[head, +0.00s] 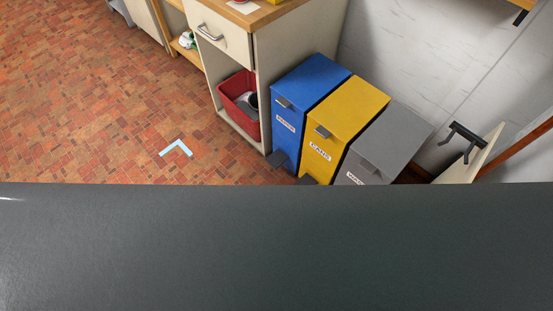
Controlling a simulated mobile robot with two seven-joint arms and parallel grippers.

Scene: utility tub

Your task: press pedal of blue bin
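The blue bin (287,120) stands upright at the right of the middle in the head view, between the cabinet and the yellow bin. Its lid (312,82) is shut, with a small grey handle at the front edge. Its dark pedal (277,160) sticks out low at the front, near the floor. Nothing is on the pedal. Neither of my grippers is in view. A wide dark grey surface fills the lower part of the view and hides the floor there.
A yellow bin (352,108) and a grey bin (395,140) stand right of the blue one. A cabinet (285,45) with a red tub (239,100) on its lower shelf stands left. A light blue corner mark (178,148) lies on the open brick-patterned floor (100,110).

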